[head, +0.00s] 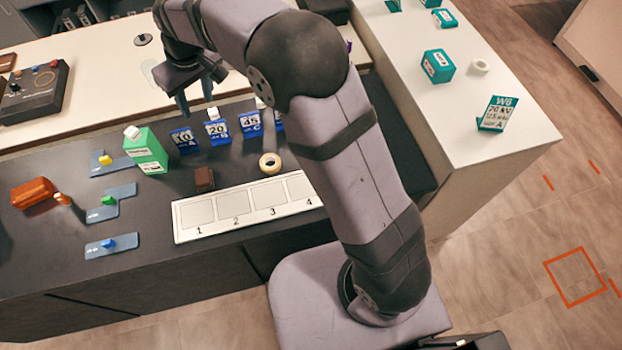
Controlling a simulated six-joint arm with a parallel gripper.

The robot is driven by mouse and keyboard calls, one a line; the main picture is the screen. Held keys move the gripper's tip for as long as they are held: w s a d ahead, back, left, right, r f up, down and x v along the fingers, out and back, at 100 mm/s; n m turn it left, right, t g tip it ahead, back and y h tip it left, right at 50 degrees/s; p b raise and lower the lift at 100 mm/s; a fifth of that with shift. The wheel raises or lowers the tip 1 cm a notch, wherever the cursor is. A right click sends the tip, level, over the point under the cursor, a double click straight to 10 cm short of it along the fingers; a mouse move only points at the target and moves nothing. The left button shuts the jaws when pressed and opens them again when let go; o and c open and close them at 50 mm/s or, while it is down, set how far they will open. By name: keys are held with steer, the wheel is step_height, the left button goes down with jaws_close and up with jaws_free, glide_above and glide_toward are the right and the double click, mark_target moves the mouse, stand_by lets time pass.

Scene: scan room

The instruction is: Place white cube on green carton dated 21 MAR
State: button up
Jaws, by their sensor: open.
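A green carton (146,153) stands upright on the dark counter left of centre. Its printed labels are too small to read for a date. A small white piece (132,132) sits at its top; I cannot tell whether it is a cap or a cube. A small white cube (212,113) rests on top of the blue block marked 20 B (217,132). My gripper (195,100) points down, open and apparently empty, just above and left of that cube in the picture. Another white piece (260,102) shows by the 45 C block, partly hidden by my arm.
Blue blocks marked 10 A (184,140) and 45 C (250,125) flank 20 B. In front are a brown block (204,179), a tape roll (270,163) and a numbered board (184,232). An orange object (32,193) lies left. Teal cartons (437,67) stand on the white counter right.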

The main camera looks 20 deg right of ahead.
steer(key=s+d+f+m+g+h, duration=0.1)
steer(key=s+d+m, duration=0.1)
steer(key=s+d, duration=0.5)
steer(key=s+d+f+m, duration=0.1)
steer(key=s+d, duration=0.3)
steer(key=d, duration=0.5)
steer(key=s+d+f+m+g, duration=0.1)
steer(key=s+d+f, duration=0.1)
steer(key=s+d, duration=0.2)
steer(key=s+d+f+m, duration=0.2)
steer(key=s+d, duration=0.2)
steer(key=s, duration=0.7)
steer(key=shift+s+d+f+g+h, duration=0.2)
steer(key=shift+f+g+h, duration=0.1)
steer(key=shift+g, duration=0.1)
